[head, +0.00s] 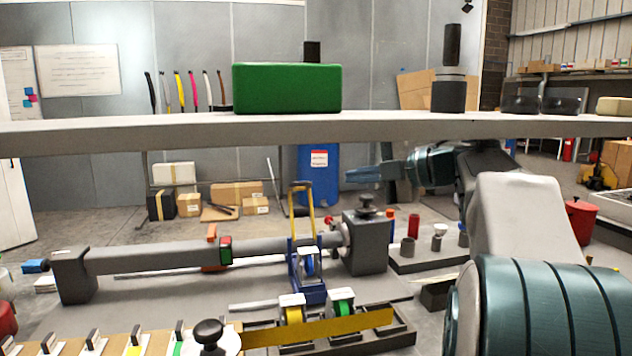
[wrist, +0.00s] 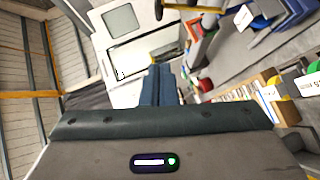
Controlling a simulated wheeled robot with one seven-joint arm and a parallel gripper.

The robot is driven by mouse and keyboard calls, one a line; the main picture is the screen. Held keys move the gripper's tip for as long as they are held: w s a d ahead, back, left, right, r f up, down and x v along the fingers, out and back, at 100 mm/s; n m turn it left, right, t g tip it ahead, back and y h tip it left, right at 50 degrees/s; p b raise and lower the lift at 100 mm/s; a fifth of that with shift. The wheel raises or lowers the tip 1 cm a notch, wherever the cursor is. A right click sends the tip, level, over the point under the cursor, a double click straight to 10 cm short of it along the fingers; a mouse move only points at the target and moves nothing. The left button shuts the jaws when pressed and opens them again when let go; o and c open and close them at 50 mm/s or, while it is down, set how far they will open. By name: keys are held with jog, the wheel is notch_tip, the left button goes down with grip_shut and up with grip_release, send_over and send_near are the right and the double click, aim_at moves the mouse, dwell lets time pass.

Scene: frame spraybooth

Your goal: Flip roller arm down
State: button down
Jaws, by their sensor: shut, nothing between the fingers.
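The roller arm (head: 312,213) seems to be the yellow frame with a dark top bar, standing upright on a blue stand (head: 308,292) in the head view. A blue and white roller (head: 308,263) sits in the stand, below the yellow frame. My gripper (head: 350,174) is to the right of the arm's top and slightly higher in the picture, pointing left. Its fingers are together and empty, apart from the arm. In the wrist view the blue fingers (wrist: 160,72) also show closed. I cannot tell whether the yellow bar at that view's top is the roller arm.
A long grey beam (head: 150,257) with a red and green block (head: 226,250) runs left of the stand to a grey housing (head: 366,240). Tape rolls (head: 342,303) lie in front. A shelf with a green box (head: 287,88) crosses above. Small cups (head: 408,250) stand right.

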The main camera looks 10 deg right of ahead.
jog(key=b, duration=0.2)
send_near(296, 183)
jog(key=a, duration=0.4)
jog(key=shift+w+d+f, duration=0.1)
jog(key=shift+w+f, duration=0.15)
jog(key=shift+w, duration=0.4)
jog(key=shift+w+f, duration=0.25)
jog(key=shift+w, duration=0.45)
jog(key=shift+w+d+f, duration=0.1)
jog(key=shift+w+f, duration=0.15)
jog(key=shift+w, duration=0.4)
